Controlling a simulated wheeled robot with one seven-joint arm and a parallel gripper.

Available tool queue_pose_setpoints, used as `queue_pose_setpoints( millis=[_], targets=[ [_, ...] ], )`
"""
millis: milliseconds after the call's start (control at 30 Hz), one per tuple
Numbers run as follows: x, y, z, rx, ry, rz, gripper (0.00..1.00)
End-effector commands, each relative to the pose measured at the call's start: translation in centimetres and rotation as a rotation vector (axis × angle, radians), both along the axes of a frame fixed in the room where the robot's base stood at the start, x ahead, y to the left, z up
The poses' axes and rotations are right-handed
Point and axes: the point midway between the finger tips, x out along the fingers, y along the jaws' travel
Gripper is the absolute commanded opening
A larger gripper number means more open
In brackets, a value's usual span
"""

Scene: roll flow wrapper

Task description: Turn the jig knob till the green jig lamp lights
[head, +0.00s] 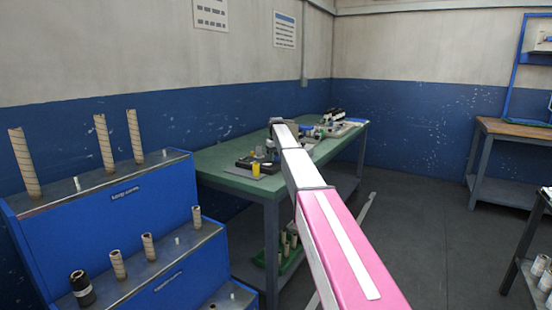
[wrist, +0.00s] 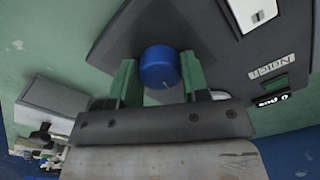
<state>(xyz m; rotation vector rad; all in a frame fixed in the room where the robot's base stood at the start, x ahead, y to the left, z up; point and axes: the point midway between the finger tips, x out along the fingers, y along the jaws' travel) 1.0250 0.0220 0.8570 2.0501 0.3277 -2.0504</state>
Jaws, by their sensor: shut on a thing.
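The blue jig knob (wrist: 160,67) sits on a dark plate in the wrist view, with a thin pale mark on its face. My gripper (wrist: 158,80) has its two green fingers on either side of the knob and is shut on it. A device panel (wrist: 240,45) with a printed label and a small black plate (wrist: 272,101) with white marks lies to the right. A green edge shows near these labels. I cannot tell whether it is the jig lamp or whether it is lit. In the head view my arm hides the gripper and the knob.
The green-topped table (head: 230,160) carries several small items, among them a yellow cup (head: 256,169). A blue stepped rack (head: 110,215) with upright cardboard tubes stands at the left. A wooden-topped bench (head: 515,130) stands at the far right.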

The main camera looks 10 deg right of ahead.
Motion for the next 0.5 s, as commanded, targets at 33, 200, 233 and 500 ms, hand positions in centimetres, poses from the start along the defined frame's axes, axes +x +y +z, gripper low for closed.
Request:
queue_pose_setpoints(
  millis=[33, 200, 233, 500],
  targets=[
    [0.01, 0.01, 0.02, 0.000, 0.000, -0.039, 0.18],
    [0.01, 0.00, 0.03, 0.000, 0.000, -0.198, 0.18],
    [0.01, 0.01, 0.03, 0.000, 0.000, -0.226, 0.18],
    [0.02, 0.01, 0.03, 0.000, 0.000, -0.479, 0.18]
  ],
)
